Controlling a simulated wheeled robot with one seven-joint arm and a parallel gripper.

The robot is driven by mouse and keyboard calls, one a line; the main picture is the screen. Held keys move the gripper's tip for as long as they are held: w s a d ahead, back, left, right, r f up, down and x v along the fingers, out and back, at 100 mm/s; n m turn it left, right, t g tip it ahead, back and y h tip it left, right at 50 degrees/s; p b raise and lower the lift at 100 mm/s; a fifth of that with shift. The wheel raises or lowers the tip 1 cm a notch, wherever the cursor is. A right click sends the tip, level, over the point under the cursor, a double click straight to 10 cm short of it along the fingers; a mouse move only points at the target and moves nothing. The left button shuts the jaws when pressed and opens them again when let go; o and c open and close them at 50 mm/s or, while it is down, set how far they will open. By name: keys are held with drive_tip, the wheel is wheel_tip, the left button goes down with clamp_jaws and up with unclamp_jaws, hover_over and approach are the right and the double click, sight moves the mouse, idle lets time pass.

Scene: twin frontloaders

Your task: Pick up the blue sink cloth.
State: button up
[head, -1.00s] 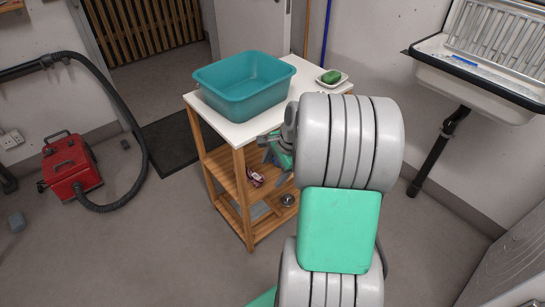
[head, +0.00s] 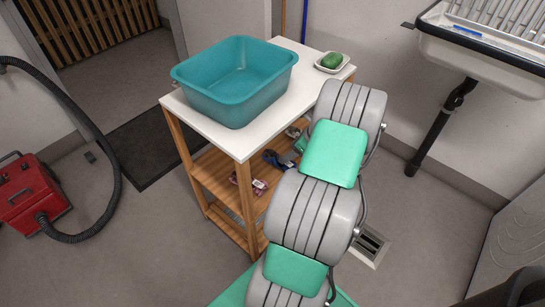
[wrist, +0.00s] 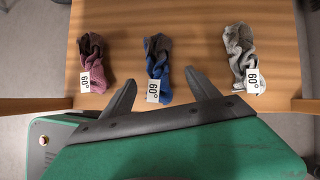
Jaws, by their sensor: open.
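The blue cloth (wrist: 158,65) lies bunched on a wooden shelf (wrist: 200,15) in the wrist view, with a white tag marked 60° at its near end. My gripper (wrist: 160,78) is open and empty, its two dark fingers pointing at the shelf on either side of the blue cloth's near end. I cannot tell how far the fingertips are from it. A pink cloth (wrist: 91,60) lies to the left and a grey cloth (wrist: 240,55) to the right, both tagged. The blue cloth (head: 281,160) also shows in the head view, on the cart's shelf. My arm mostly hides my gripper there.
The wooden cart (head: 240,143) has a white top just above the shelf. A teal basin (head: 235,85) and a dish (head: 331,66) with a green object stand on it. A red vacuum (head: 33,195) is at the left, a wall sink (head: 480,45) at the right.

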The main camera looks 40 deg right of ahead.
drive_tip(key=b+x, duration=0.3)
drive_tip(key=x, duration=0.4)
drive_tip(key=shift+f, duration=0.1)
drive_tip(key=shift+s, duration=0.1)
drive_tip(key=c, duration=1.5)
drive_tip(key=shift+o, duration=0.2)
